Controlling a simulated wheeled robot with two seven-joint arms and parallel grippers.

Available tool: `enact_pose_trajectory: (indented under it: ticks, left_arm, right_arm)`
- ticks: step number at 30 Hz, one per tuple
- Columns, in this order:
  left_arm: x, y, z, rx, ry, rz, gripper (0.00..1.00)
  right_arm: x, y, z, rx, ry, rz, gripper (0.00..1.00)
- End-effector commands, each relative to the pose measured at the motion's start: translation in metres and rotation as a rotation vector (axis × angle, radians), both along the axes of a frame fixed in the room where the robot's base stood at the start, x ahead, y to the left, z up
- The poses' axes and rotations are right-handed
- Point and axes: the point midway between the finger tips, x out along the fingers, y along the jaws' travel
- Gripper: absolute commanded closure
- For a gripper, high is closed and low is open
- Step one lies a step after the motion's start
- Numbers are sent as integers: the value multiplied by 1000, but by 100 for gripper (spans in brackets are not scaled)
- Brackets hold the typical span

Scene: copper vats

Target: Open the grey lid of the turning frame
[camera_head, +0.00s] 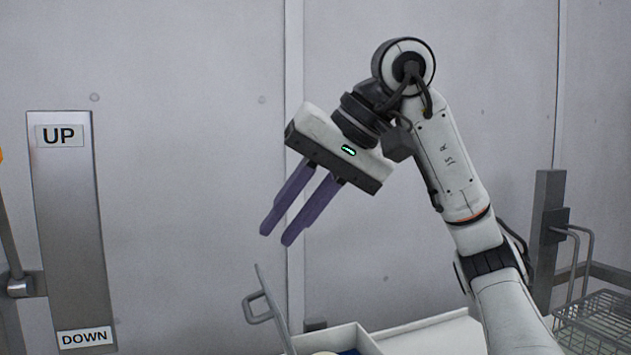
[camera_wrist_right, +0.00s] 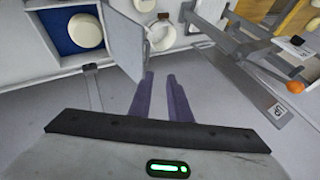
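The grey lid (camera_head: 272,305) stands up at the left edge of a white box-like frame (camera_head: 345,338) in the head view, seen nearly edge-on and tilted slightly left. Its grey loop handle (camera_head: 256,307) sticks out to the left. In the wrist view the lid (camera_wrist_right: 122,42) is a flat grey panel beside the blue-lined compartment (camera_wrist_right: 58,38), which lies uncovered. My right gripper (camera_head: 277,235) is above the lid, apart from it. Its purple fingers point down and left, with a narrow empty gap between them. The gripper (camera_wrist_right: 160,77) is empty in the wrist view too. My left gripper is out of view.
A pale round piece (camera_wrist_right: 86,30) lies in the blue compartment. An UP/DOWN panel (camera_head: 72,230) with a lever stands at the left. A wire basket (camera_head: 600,325) and a dark post (camera_head: 548,235) are at the right. The wall behind is bare.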

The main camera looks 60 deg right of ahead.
Motion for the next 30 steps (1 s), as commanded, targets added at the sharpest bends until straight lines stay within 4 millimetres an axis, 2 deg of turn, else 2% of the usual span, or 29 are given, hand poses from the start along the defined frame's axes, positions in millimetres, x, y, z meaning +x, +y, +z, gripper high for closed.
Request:
enact_pose_trajectory:
  ticks: [30]
  left_arm:
    - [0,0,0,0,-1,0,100]
  right_arm:
    - [-34,-5,46,0,-4,3,83]
